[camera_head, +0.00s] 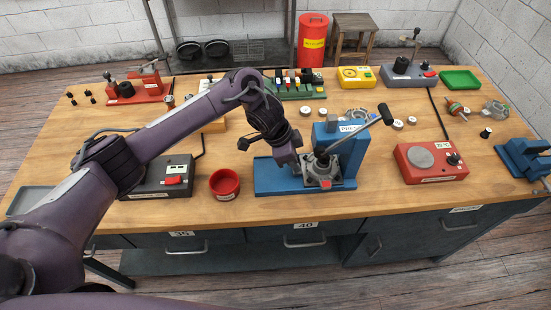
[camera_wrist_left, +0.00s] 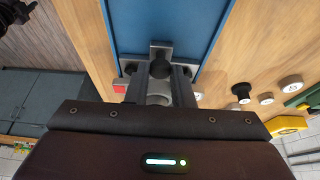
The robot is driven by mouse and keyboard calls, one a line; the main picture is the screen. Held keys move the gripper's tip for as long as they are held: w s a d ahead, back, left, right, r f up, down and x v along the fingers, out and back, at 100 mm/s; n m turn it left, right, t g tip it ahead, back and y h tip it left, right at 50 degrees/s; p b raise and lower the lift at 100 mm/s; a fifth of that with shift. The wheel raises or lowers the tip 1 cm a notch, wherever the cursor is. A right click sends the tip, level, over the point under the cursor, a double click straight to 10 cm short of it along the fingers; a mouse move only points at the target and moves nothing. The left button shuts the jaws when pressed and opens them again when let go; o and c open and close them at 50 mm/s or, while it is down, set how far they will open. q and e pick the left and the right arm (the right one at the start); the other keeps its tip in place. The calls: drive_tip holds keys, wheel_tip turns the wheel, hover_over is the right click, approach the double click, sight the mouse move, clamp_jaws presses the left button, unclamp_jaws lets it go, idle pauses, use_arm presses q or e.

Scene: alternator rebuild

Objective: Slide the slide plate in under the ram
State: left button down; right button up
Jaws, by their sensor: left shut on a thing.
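The blue press (camera_head: 350,150) stands on the bench with its lever angled up to the right. Its long blue base (camera_head: 274,180) reaches left and also shows in the left wrist view (camera_wrist_left: 162,22). The grey slide plate (camera_head: 325,186), with a red tab at the front, lies on the base at the press; it also shows in the left wrist view (camera_wrist_left: 160,48). A grey housing sits on it. My left gripper (camera_head: 298,168) is at the plate's left side, its fingers (camera_wrist_left: 160,72) shut around a dark knob there. The ram is mostly hidden. My right gripper is out of view.
A red bowl (camera_head: 224,184) and a dark box with a red switch (camera_head: 172,178) stand left of the base. A red device (camera_head: 430,162) stands to the right. The bench strip in front is clear.

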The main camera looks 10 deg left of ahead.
use_arm(q)
drive_tip(key=shift+d+r, duration=0.15)
drive_tip(key=shift+w, duration=0.1)
drive_tip(key=c, duration=1.5)
unclamp_jaws()
drive_tip(key=shift+o, duration=1.2)
drive_tip(key=shift+d, duration=0.15)
drive_tip(key=v, duration=0.7)
drive_tip(key=shift+r+b, duration=0.25)
drive_tip(key=shift+b, duration=0.15)
